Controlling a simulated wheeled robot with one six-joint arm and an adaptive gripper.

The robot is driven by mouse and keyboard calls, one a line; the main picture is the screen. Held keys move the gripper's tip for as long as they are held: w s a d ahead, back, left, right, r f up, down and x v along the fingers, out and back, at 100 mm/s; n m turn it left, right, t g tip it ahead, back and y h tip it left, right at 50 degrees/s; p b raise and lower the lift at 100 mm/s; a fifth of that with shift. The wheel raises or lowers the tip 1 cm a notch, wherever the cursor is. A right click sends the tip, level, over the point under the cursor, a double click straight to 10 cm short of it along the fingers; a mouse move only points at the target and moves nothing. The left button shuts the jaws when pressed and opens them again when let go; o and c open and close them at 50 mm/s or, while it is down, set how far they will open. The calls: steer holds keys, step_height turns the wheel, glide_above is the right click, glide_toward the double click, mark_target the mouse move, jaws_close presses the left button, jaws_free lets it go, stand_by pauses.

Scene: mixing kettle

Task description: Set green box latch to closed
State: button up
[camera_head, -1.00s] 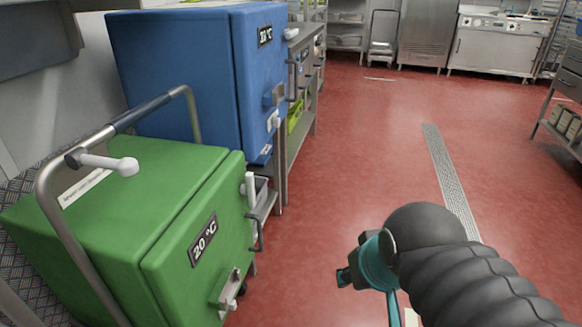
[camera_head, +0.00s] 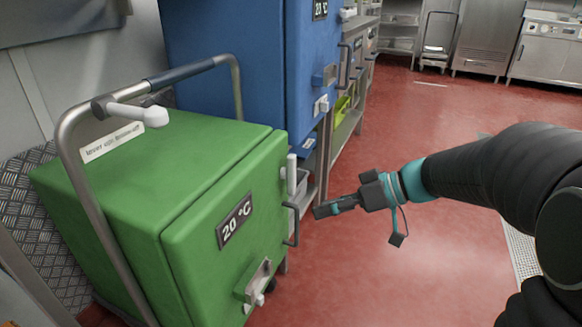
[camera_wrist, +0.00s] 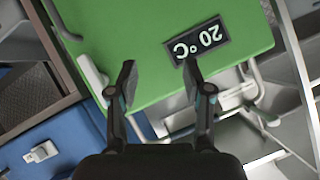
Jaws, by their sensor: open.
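The green box (camera_head: 150,180) stands at the left in the head view, its front marked with a 20 °C label (camera_head: 234,221). A latch (camera_head: 254,283) with a metal plate sits low on its front, and a white upright fitting (camera_head: 291,175) sits at the front's right edge. A dark handle (camera_head: 291,226) is below that fitting. My gripper (camera_head: 318,211) is to the right of the box, pointing left at its front. In the wrist view my gripper (camera_wrist: 157,73) is open and empty, with the green front (camera_wrist: 150,40) ahead and the label near one fingertip.
A blue box (camera_head: 235,70) stands behind the green one. A metal push bar (camera_head: 80,185) with a white-ended lever (camera_head: 140,114) rises beside the green box. Steel counters and shelves (camera_head: 350,110) lie beyond. The red floor (camera_head: 400,130) is open on the right.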

mark_target(295, 172)
steer(key=w+d+f+n+t+y+b, duration=0.2)
steer(key=w+y, duration=0.1)
steer(key=w, duration=0.4)
steer(key=w+d+f+n+t+y+b, duration=0.1)
steer(key=w+d+f+n+t+y, duration=0.1)
steer(key=w, duration=0.5)
steer(key=shift+x, duration=6.5)
steer(key=shift+a+r, duration=0.1)
steer(key=shift+r, duration=0.15)
